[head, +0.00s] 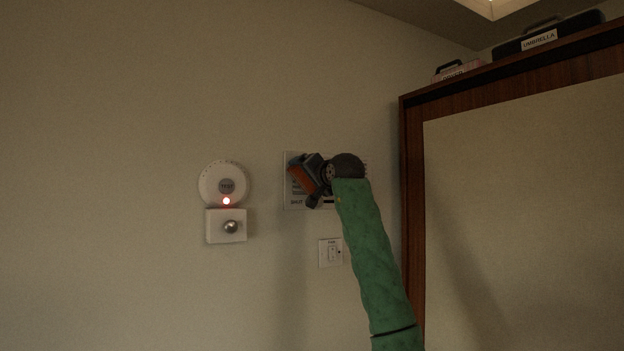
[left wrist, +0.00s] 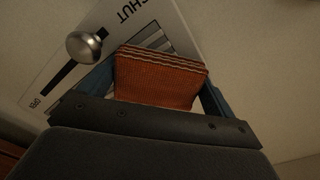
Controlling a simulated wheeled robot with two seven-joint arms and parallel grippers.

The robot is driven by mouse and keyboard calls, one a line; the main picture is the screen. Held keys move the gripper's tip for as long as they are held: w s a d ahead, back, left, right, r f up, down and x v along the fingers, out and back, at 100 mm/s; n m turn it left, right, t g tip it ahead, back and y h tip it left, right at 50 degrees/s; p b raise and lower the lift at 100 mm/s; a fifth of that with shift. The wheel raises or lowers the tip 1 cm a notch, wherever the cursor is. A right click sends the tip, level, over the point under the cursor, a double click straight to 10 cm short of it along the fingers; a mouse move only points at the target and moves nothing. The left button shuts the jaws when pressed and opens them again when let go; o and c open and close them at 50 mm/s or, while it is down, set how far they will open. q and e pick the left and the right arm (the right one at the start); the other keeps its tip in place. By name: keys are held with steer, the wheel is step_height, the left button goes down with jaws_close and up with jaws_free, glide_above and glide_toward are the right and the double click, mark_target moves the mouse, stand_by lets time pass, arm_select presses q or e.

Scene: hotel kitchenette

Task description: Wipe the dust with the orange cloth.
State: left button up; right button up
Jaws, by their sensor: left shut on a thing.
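The orange cloth (left wrist: 158,80) is folded, with pale stitching along its edge. My left gripper (head: 300,177) is shut on it, and the cloth also shows as an orange patch in the head view (head: 301,180). The gripper is in front of a white wall panel (head: 289,203), hiding much of it. In the left wrist view the panel (left wrist: 148,14) has grey slats, a dark slot with a silver knob (left wrist: 83,46), and lettering for shut and open. The cloth overlaps the slats; I cannot tell whether it touches them. I cannot make out dust. My right gripper is not in view.
Left of the panel is a round white device (head: 211,186) with a lit red lamp, above a white box (head: 213,228) with a silver knob. A switch plate (head: 324,258) is below the panel. A wooden cabinet (head: 411,200) stands right, with cases (head: 510,46) on top.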

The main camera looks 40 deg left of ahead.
arm_select(q)
steer(key=shift+s+a, duration=0.1)
steer(key=shift+a, duration=0.05)
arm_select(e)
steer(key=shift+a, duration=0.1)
arm_select(q)
steer(key=shift+s+f, duration=0.1)
steer(key=shift+s, duration=0.15)
steer(key=shift+s+d, duration=0.1)
steer(key=shift+d, duration=0.2)
steer(key=shift+s+d+b, duration=0.15)
steer(key=shift+d+b, duration=0.2)
steer(key=shift+d, duration=0.05)
steer(key=v, duration=0.4)
steer(key=shift+d+b, duration=0.15)
steer(key=shift+b, duration=0.2)
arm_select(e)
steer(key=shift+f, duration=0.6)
